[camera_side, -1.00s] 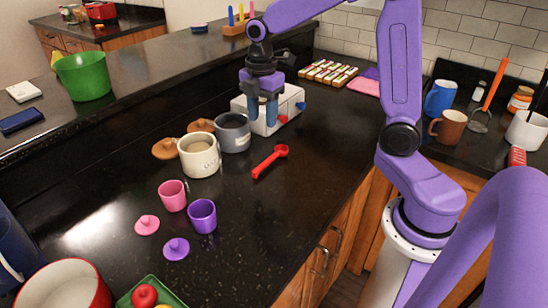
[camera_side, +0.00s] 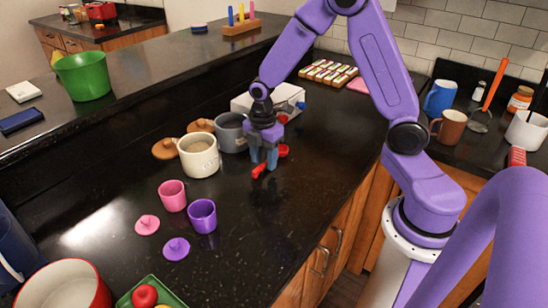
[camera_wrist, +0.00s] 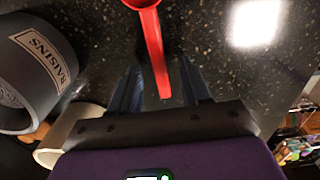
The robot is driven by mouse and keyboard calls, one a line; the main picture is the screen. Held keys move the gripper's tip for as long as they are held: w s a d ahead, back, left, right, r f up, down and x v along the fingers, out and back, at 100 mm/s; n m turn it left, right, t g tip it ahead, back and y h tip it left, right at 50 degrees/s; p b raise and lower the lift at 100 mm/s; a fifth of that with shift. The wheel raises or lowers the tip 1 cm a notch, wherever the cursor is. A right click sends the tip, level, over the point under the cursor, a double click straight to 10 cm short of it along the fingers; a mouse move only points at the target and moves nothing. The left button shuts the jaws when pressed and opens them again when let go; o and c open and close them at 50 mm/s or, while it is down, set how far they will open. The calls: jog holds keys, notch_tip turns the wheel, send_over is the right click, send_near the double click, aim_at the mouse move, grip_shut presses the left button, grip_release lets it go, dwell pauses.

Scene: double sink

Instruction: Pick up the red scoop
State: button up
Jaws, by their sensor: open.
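The red scoop (camera_side: 260,171) lies on the dark counter, right of the cream canister. My gripper (camera_side: 264,164) is over its handle and hides the middle of it in the side view; the bowl end shows just right of the fingers. In the wrist view the scoop handle (camera_wrist: 155,55) runs down between the two blue fingers of my gripper (camera_wrist: 157,88), with a gap on each side. The jaws are open. I cannot tell how high the fingertips are above the counter.
The grey canister (camera_side: 232,132) and cream canister (camera_side: 199,156) stand close on the left. A white appliance (camera_side: 250,104) is behind. Pink (camera_side: 172,196) and purple (camera_side: 202,216) cups stand nearer the front. The counter to the right is clear.

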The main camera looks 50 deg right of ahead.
jog(key=shift+f, duration=0.5)
jog(key=shift+f, duration=0.25)
dwell(0.4)
grip_shut()
